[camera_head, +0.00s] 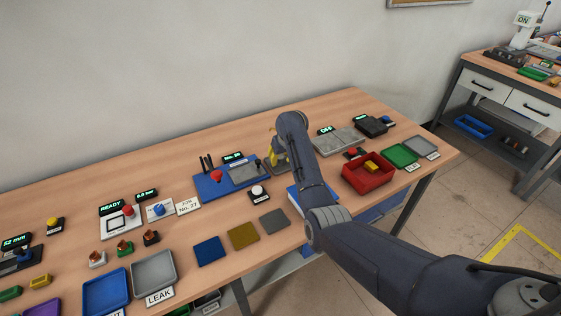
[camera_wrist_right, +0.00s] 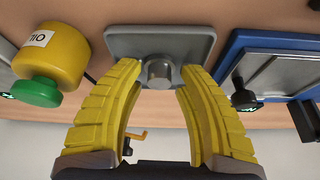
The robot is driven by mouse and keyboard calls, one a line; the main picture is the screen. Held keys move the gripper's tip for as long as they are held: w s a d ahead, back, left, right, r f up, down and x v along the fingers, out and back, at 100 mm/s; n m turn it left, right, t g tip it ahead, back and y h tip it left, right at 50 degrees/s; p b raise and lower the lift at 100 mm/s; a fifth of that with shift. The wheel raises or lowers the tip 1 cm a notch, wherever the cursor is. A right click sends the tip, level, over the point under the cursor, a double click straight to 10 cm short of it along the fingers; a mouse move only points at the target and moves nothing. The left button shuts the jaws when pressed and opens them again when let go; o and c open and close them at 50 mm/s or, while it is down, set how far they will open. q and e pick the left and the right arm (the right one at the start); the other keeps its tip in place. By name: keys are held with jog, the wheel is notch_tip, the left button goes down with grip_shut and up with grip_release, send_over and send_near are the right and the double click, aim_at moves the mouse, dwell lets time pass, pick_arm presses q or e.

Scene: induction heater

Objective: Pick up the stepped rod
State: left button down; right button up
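The stepped rod (camera_wrist_right: 158,73), a short grey metal cylinder seen nearly end-on, stands on a grey tray (camera_wrist_right: 190,42) in the right wrist view. My right gripper (camera_wrist_right: 158,84) is open, with one yellow curved finger on each side of the rod. Small gaps appear between the fingertips and the rod. In the head view my right gripper (camera_head: 273,153) is partly hidden behind its arm at the back middle of the table, and the rod cannot be made out there. My left gripper is not in view.
A yellow container with a green knob (camera_wrist_right: 55,58) stands left of the tray in the wrist view. A blue-framed device (camera_wrist_right: 275,62) is on the right. On the table, the blue fixture (camera_head: 208,185) and red bin (camera_head: 360,180) flank my right arm.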

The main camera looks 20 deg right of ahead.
jog(key=shift+w+f, duration=0.15)
jog(key=shift+f, duration=0.15)
grip_shut()
dwell(0.3)
